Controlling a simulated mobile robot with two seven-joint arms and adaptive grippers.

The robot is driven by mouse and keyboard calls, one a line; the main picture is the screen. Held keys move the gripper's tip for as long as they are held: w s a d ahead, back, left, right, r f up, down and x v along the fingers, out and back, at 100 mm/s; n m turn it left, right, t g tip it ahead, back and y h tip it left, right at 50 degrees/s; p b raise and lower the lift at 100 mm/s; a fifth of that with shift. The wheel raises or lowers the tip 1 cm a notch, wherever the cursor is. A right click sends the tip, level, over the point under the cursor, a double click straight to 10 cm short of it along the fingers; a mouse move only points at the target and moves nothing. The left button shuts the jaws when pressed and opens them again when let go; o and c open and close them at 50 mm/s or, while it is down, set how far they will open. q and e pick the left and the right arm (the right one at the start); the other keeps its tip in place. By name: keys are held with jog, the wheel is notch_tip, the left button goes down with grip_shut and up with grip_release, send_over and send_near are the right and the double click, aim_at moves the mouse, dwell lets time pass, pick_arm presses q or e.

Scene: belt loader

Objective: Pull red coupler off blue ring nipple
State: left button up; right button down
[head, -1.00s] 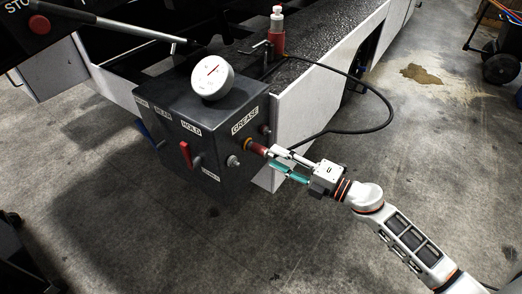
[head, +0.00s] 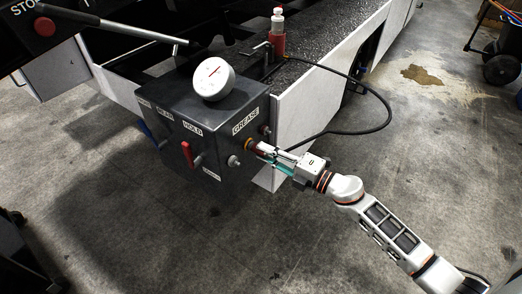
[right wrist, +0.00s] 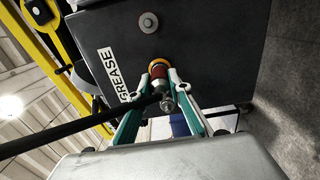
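The red coupler (right wrist: 159,77) sticks out of the dark control box's side below the GREASE label. An orange-yellow ring (right wrist: 158,62) shows at its base; I see no blue ring there. In the head view the coupler is mostly hidden behind my right gripper (head: 257,149). In the right wrist view that gripper's white and teal fingers lie on either side of the coupler, tips close to it. They look apart; contact is not clear. A metal end (right wrist: 169,104) and a black hose (right wrist: 80,130) show near the coupler. My left gripper is not in view.
The control box (head: 205,115) carries a round gauge (head: 215,83), a red lever (head: 187,155) and metal knobs. A black hose (head: 388,115) loops right of it. A red and white bottle (head: 278,35) stands behind on the loader.

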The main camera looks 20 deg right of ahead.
jog(key=shift+s+d, duration=0.4)
jog(key=shift+s, duration=0.15)
dwell(0.9)
jog(key=v, duration=0.2)
jog(key=shift+s+d, duration=0.3)
